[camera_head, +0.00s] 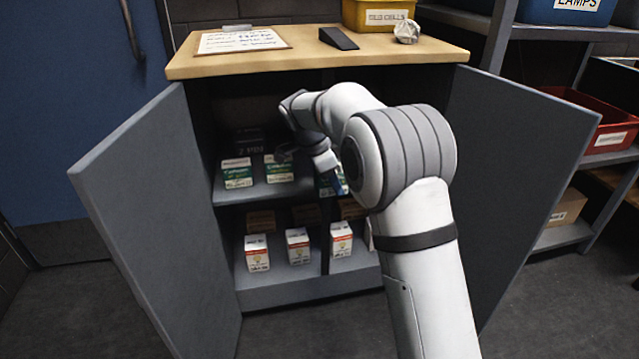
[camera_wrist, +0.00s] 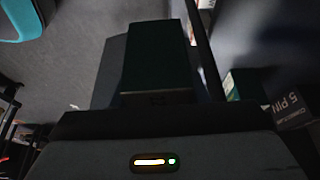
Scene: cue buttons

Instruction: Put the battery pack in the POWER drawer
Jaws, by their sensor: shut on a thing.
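My gripper (camera_head: 334,172) reaches into the open grey cabinet, at the front of its upper shelf. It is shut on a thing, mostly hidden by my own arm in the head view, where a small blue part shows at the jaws. In the wrist view a dark teal block (camera_wrist: 158,55) is directly ahead of the jaws. It is too dark to tell whether it is the battery pack. No drawer marked POWER can be made out.
Green-and-white cartons (camera_head: 238,174) stand on the upper shelf, and white-and-red cartons (camera_head: 298,246) stand below. The cabinet's left door (camera_head: 155,215) and right door (camera_head: 520,150) stand open on both sides. A yellow bin (camera_head: 378,14) is on the wooden top.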

